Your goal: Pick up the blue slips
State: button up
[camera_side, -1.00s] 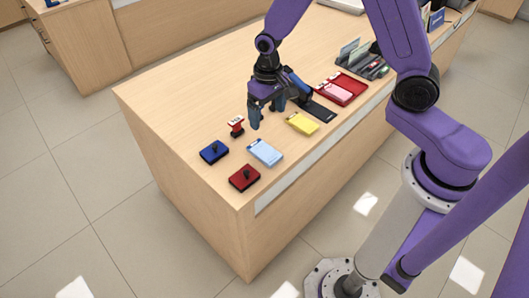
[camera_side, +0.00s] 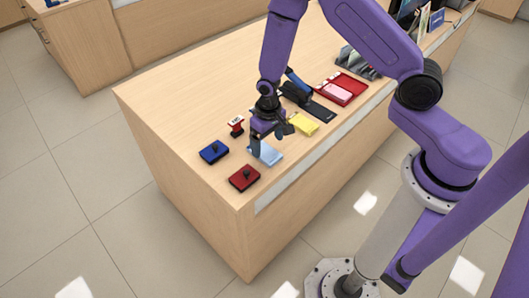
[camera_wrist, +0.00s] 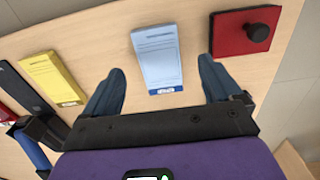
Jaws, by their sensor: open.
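The blue slips (camera_side: 267,155) are a light blue pad lying flat on the counter near its front corner, partly hidden by my gripper in the side view. In the wrist view the blue slips (camera_wrist: 158,58) show whole, with printed lines and a dark blue strip at the near end. My gripper (camera_side: 268,144) is above the pad, pointing down. In the wrist view its two fingers (camera_wrist: 160,84) are spread, one on each side of the pad, with nothing held. I cannot tell the exact height of the fingertips above the counter.
A red box with a black knob (camera_side: 244,178) and a blue one (camera_side: 214,152) stand close by, with a small red stamp (camera_side: 236,126) behind. A yellow pad (camera_side: 304,123) lies to the right. Farther right is a red tray (camera_side: 352,86) with pink slips. The counter's left part is clear.

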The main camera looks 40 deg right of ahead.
aim_at(268, 154)
jog(key=shift+d+f, duration=0.1)
jog(key=shift+f, duration=2.05)
jog(key=c, duration=1.2)
